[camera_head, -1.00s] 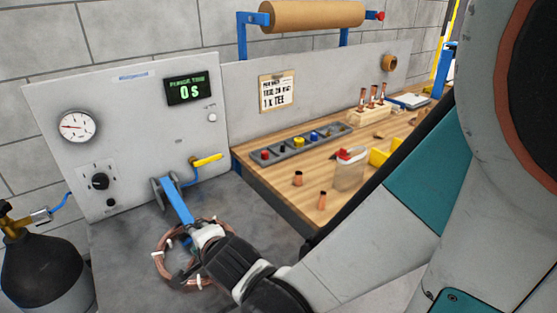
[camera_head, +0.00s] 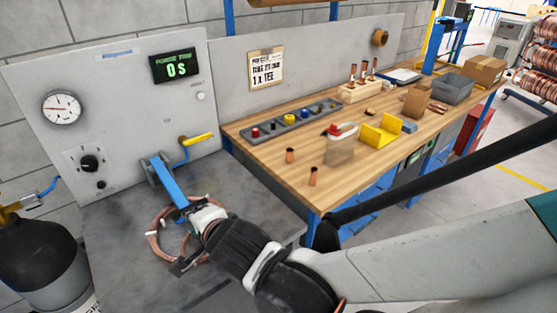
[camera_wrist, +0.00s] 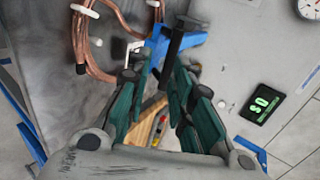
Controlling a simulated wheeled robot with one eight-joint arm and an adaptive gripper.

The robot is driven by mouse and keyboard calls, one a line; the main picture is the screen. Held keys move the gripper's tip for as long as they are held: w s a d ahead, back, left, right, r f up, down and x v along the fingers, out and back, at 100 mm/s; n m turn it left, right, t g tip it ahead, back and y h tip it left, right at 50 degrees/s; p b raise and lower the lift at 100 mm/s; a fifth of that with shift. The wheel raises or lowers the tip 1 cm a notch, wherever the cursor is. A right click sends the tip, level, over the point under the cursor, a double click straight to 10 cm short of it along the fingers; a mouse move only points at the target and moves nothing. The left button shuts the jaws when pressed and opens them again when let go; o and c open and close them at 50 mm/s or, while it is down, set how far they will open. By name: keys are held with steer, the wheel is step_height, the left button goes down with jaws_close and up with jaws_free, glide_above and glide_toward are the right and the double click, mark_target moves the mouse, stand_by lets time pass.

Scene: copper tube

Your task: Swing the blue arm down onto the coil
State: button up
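The blue arm (camera_head: 168,183) is hinged on a grey bracket at the panel's foot and slopes down to the right, to my gripper. The copper coil (camera_head: 158,243) lies on the grey bench under the gripper, partly hidden by it. In the wrist view, the coil (camera_wrist: 80,45) is at upper left, with white ties. The blue arm (camera_wrist: 200,40) and a dark bar stand at the fingertips. My gripper (camera_wrist: 166,66) has its teal fingers on either side of the dark bar. I cannot tell whether they press on it. The gripper also shows in the head view (camera_head: 190,245).
A grey panel (camera_head: 130,130) with a gauge and a display reading 0 s stands behind. A yellow-handled valve (camera_head: 197,140) is close to the bracket. A black cylinder (camera_head: 40,262) is at left.

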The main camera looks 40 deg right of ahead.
steer(key=v, duration=0.6)
steer(key=shift+s+r, duration=0.15)
steer(key=shift+s, duration=0.05)
stand_by(0.4)
stand_by(0.5)
